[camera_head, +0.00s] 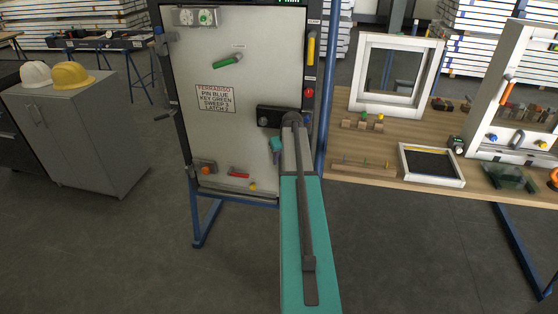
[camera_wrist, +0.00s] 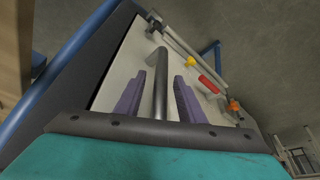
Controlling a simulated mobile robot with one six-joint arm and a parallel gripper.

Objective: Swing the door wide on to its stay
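The door (camera_head: 215,130) is a pale grey panel in a dark frame on a blue stand, and looks closed. It carries a printed sign (camera_head: 215,98), a green lever (camera_head: 227,61), and a red handle (camera_head: 238,174) low down, also in the wrist view (camera_wrist: 209,84). In the wrist view, my gripper (camera_wrist: 160,82) has its two purple fingers apart, either side of a grey bar (camera_wrist: 160,65) in front of the panel. Narrow gaps show between fingers and bar. I cannot make out the stay for certain.
A wooden bench (camera_head: 360,165) with a white window frame (camera_head: 395,75) and small parts stands close on the right. A grey cabinet (camera_head: 85,130) with two hard hats is on the left. The floor (camera_head: 150,245) between the cabinet and the stand is clear.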

